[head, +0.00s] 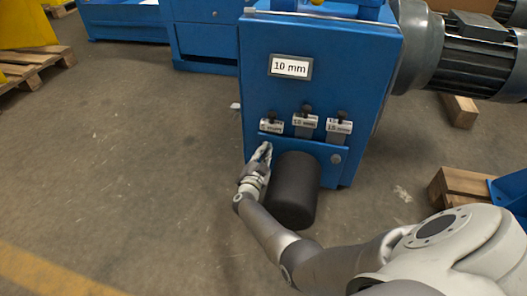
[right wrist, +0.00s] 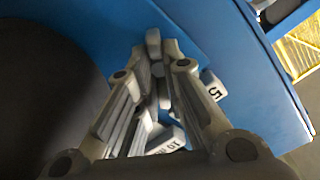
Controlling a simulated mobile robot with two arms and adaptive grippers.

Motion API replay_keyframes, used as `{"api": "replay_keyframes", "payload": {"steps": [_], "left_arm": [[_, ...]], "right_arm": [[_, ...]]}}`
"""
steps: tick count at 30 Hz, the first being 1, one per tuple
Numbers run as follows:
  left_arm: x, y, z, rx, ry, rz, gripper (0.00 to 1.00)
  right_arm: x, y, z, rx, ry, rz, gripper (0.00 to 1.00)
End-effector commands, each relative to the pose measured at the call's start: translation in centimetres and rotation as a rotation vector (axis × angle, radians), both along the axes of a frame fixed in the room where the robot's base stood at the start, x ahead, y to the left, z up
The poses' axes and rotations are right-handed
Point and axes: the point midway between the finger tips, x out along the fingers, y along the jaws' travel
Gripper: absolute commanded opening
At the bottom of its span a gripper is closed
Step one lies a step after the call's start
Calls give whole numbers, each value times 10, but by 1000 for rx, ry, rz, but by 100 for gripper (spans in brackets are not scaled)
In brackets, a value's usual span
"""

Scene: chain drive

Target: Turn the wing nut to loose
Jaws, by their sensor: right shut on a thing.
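My right gripper (head: 264,152) reaches the lower left front of the blue machine box (head: 326,77), just below the leftmost hanging tag (head: 271,126). In the right wrist view its fingers (right wrist: 158,65) close together on a small light grey part (right wrist: 153,43), which I take to be the wing nut. The fingers hide most of it, so its angle cannot be read. The wing nut cannot be made out in the head view. My left gripper is not in view.
Two more tags, a middle one (head: 305,121) and a right one (head: 339,127), hang on the box below a "10 mm" sign (head: 290,66). A dark cylinder (head: 295,188) stands close beside the gripper. A grey motor (head: 465,50) juts out right.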

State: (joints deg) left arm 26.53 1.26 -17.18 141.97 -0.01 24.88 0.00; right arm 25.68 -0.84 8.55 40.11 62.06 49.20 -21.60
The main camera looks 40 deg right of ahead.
Motion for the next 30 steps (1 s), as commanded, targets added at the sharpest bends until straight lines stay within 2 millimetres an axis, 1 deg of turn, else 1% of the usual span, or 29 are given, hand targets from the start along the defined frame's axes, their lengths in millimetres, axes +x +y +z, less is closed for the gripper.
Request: {"api": "replay_keyframes", "payload": {"steps": [14,15,20,21,30], "left_arm": [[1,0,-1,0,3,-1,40],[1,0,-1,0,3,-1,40],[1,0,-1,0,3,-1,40],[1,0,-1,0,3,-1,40],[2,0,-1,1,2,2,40]], "right_arm": [[0,-1,1,-14,13,-1,0],[0,-1,1,-14,13,-1,13],[0,-1,1,-13,13,-1,34],[0,-1,1,-13,13,-1,36],[0,0,0,-12,13,-1,36]]}}
